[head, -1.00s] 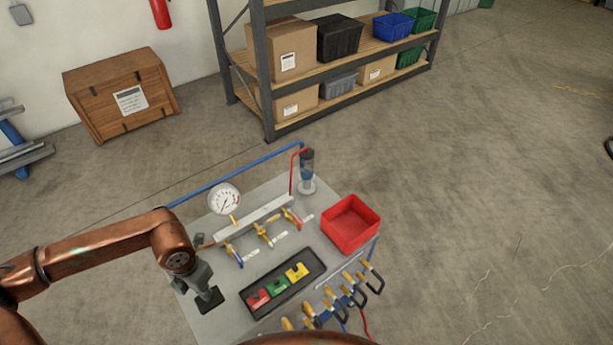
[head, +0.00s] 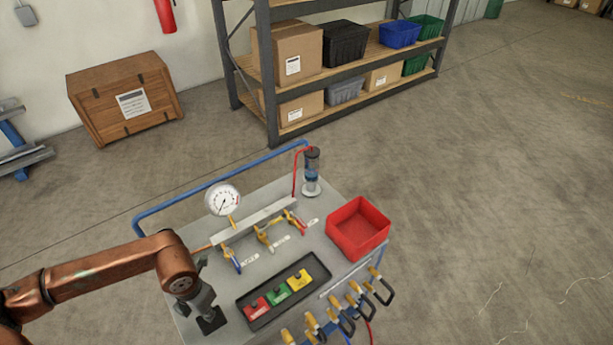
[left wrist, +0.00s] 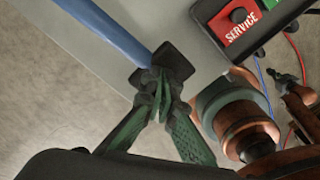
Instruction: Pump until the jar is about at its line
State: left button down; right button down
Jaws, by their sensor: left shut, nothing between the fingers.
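The jar (head: 312,174) is a clear cylinder with a dark lid and blue liquid near its middle, at the back right of the bench. Its line is too small to make out. My left gripper (head: 209,316) is low at the bench's front left corner. The left wrist view shows its green-padded fingers (left wrist: 162,88) shut and empty, just in front of or against a black block (left wrist: 172,60) at the end of a blue bar (left wrist: 105,30); contact cannot be told. No pump is clearly recognisable.
On the bench (head: 200,328) stand a dial gauge (head: 222,200), a manifold with several valves (head: 265,238), a black tray (head: 250,313) of coloured blocks and a red bin (head: 358,228). Several yellow-and-black clamps (head: 350,300) line the front right edge. Shelving (head: 268,70) stands behind.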

pick_arm(q)
notch_tip(320, 180, up, 16)
jog(key=p, duration=0.9)
jog(key=shift+r, duration=0.25)
jog(key=shift+f, duration=0.15)
notch_tip(320, 180, down, 17)
jog(key=b, duration=1.3)
jog(key=shift+b, duration=0.4)
notch_tip(320, 180, up, 17)
jog(key=p, duration=0.9)
